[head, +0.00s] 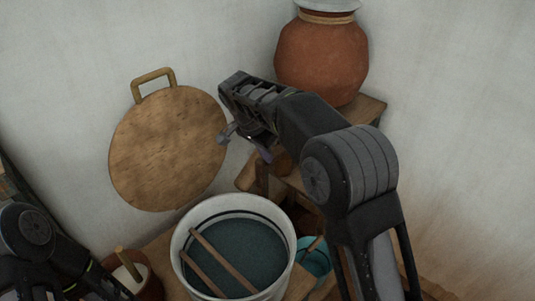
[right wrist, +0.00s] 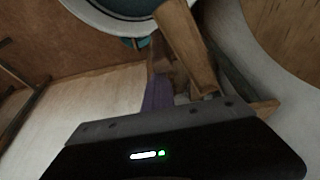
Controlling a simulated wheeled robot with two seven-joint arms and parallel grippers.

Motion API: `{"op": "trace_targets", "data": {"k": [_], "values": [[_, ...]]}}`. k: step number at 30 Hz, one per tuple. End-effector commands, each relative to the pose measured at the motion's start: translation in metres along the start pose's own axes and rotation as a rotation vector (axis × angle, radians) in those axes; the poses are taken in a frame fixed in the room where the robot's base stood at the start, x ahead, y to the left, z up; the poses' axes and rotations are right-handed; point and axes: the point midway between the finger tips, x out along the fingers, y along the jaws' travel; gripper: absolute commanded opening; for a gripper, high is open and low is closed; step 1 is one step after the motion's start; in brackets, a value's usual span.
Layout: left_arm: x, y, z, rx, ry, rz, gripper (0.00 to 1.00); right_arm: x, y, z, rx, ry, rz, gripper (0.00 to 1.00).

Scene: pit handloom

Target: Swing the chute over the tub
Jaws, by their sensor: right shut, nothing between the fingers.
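The white-rimmed tub (head: 184,232) holds dark teal liquid, with two thin sticks across it. It stands at the bottom middle of the head view; its rim also shows at the top of the right wrist view (right wrist: 95,18). A wooden piece beside the stand (head: 249,174), behind the tub, looks like the chute; its far end is hidden by my right arm. A wooden bar (right wrist: 186,45) shows close up in the right wrist view. My right gripper (head: 247,141) is shut and empty, above the wooden piece. My left gripper (head: 95,278) is partly cut off at bottom left.
A clay pot (head: 320,55) stands on a wooden stand (head: 368,110) in the corner. A round wooden lid (head: 168,150) with a handle is against the left wall. A small brown pot (head: 148,288) and a turquoise bowl (head: 318,262) flank the tub.

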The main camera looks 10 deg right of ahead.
Motion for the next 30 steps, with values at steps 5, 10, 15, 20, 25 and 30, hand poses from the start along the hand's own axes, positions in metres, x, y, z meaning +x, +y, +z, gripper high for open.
{"op": "trace_targets", "data": {"k": [5, 10, 15, 20, 25, 30], "values": [[-0.001, 0.0, 0.0, 0.0, 0.0, 0.0, 0.36, -0.001, -0.001, -0.002, -0.005, -0.008, -0.011, 0.0], [-0.003, 0.001, 0.0, 0.0, 0.0, 0.0, 0.36, 0.003, 0.012, -0.025, -0.001, -0.005, -0.007, 0.0], [0.0, 0.0, 0.0, 0.0, 0.0, 0.0, 0.36, -0.018, 0.012, -0.037, -0.003, -0.002, -0.009, 0.0], [0.0, 0.0, 0.0, 0.0, 0.0, 0.0, 0.36, -0.053, 0.006, -0.041, -0.003, 0.0, -0.007, 0.0], [-0.009, 0.003, 0.0, 0.0, 0.0, 0.0, 0.36, -0.083, 0.001, -0.043, -0.003, 0.0, -0.003, 0.0], [-0.012, 0.005, 0.0, 0.0, -0.001, 0.0, 0.36, -0.092, -0.001, -0.044, -0.002, -0.001, -0.002, 0.0]]}}
